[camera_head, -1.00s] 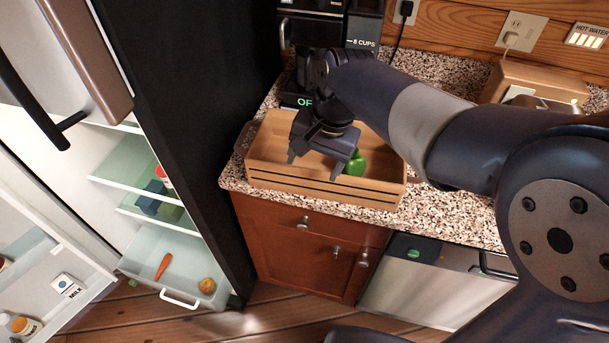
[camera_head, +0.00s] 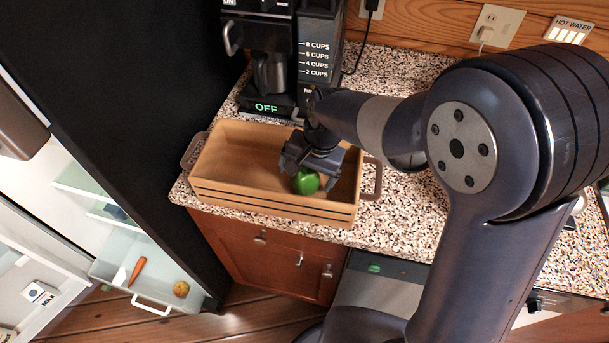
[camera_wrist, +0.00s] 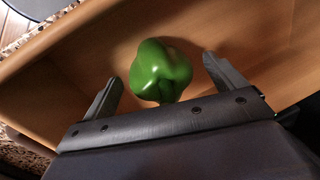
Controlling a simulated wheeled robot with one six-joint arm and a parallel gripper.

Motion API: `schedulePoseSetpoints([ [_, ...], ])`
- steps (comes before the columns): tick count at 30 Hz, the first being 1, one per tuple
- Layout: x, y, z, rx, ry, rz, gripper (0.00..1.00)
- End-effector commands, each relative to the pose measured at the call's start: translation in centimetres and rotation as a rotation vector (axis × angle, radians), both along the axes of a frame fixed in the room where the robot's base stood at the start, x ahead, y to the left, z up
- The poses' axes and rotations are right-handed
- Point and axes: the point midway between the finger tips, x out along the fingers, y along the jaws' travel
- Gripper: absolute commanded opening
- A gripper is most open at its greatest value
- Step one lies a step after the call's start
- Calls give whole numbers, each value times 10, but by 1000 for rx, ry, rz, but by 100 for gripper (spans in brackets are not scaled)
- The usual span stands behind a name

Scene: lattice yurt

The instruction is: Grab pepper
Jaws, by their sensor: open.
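A green pepper (camera_head: 306,181) lies in the right part of a wooden crate (camera_head: 225,191) on the counter. My gripper (camera_head: 306,178) is over the crate, open, pointing down at the pepper. In the wrist view the pepper (camera_wrist: 161,71) sits on the bare wooden floor between the two spread fingers of my gripper (camera_wrist: 160,76), slightly nearer the left finger. A gap shows between the pepper and each finger. Part of the pepper's top is hidden by the gripper in the head view.
A coffee maker (camera_head: 272,65) stands behind the crate. An open fridge with a drawer (camera_head: 150,308) holding a carrot (camera_head: 137,271) is at the left. The crate's walls surround the pepper; its left half is empty. Speckled counter (camera_head: 395,66) lies bare behind my arm.

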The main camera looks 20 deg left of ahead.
Motion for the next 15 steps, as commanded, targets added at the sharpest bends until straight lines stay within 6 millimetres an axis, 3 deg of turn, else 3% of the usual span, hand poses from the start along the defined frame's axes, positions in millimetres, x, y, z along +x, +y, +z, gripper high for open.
schedulePoseSetpoints([
  [4, -1, 2, -11, -1, 1, 0, 91],
  [11, 0, 2, -11, 0, 0, 0, 90],
  [15, 0, 2, -11, 0, 0, 0, 79],
])
